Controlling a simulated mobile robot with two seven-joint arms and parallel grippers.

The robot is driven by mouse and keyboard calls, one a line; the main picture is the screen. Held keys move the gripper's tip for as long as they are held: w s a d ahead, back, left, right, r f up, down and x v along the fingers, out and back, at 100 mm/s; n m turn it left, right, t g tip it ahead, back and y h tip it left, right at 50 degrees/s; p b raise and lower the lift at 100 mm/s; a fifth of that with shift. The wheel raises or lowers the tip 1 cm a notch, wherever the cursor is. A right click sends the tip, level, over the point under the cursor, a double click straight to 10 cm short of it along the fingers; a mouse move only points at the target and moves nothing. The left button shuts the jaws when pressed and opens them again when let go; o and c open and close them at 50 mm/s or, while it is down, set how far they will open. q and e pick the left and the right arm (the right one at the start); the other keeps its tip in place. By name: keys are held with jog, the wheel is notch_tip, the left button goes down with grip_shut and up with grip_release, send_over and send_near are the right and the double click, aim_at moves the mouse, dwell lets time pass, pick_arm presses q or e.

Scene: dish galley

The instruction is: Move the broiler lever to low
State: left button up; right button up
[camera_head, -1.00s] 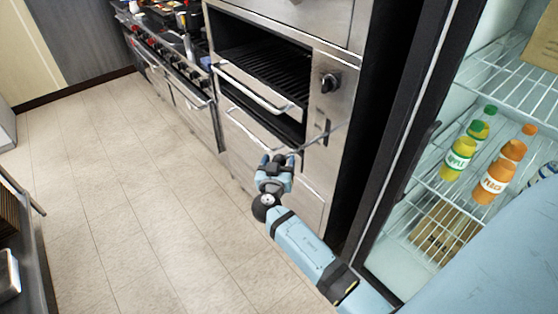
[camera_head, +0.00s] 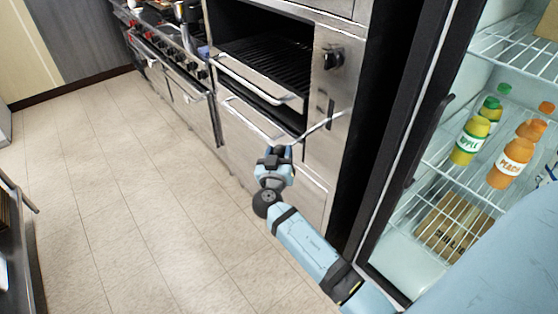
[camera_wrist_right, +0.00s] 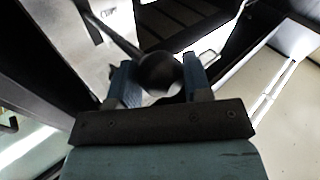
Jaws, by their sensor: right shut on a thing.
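The broiler (camera_head: 319,150) is a steel unit with an open, dark grate chamber. Its lever (camera_head: 318,126) is a thin metal rod at the slot on the right-hand panel, slanting down and left towards my right gripper (camera_head: 277,153). In the right wrist view the lever's dark round knob (camera_wrist_right: 160,73) sits between the two blue fingers of my right gripper (camera_wrist_right: 160,82), which is shut on it. The rod runs from the knob to the upper left there. The knob is hidden by the gripper in the head view. My left gripper is not in view.
A black control knob (camera_head: 333,58) is above the lever slot. A broiler handle bar (camera_head: 258,82) crosses the chamber front. An open fridge with bottles (camera_head: 470,140) stands close on the right. A range (camera_head: 172,55) is at the back left. The tiled floor is clear.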

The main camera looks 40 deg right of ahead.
jog(key=shift+n+t, duration=0.4)
jog(key=f+b, duration=0.1)
jog(key=b, duration=0.1)
jog(key=f+b, duration=0.1)
jog(key=b, duration=0.1)
jog(key=f+b, duration=0.1)
jog(key=f, duration=0.1)
jog(key=shift+d+b, duration=0.3)
jog(key=shift+b, duration=0.1)
pick_arm(q)
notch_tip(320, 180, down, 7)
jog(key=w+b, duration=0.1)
jog(key=b, duration=0.2)
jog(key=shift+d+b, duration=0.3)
pick_arm(e)
jog(key=shift+d+f+n+h, duration=0.3)
jog(key=shift+f+h, duration=0.1)
jog(key=shift+f, duration=0.1)
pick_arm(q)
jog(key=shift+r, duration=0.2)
pick_arm(e)
jog(key=o, duration=1)
jog(key=shift+o, duration=1.3)
jog(key=shift+w+f, duration=0.15)
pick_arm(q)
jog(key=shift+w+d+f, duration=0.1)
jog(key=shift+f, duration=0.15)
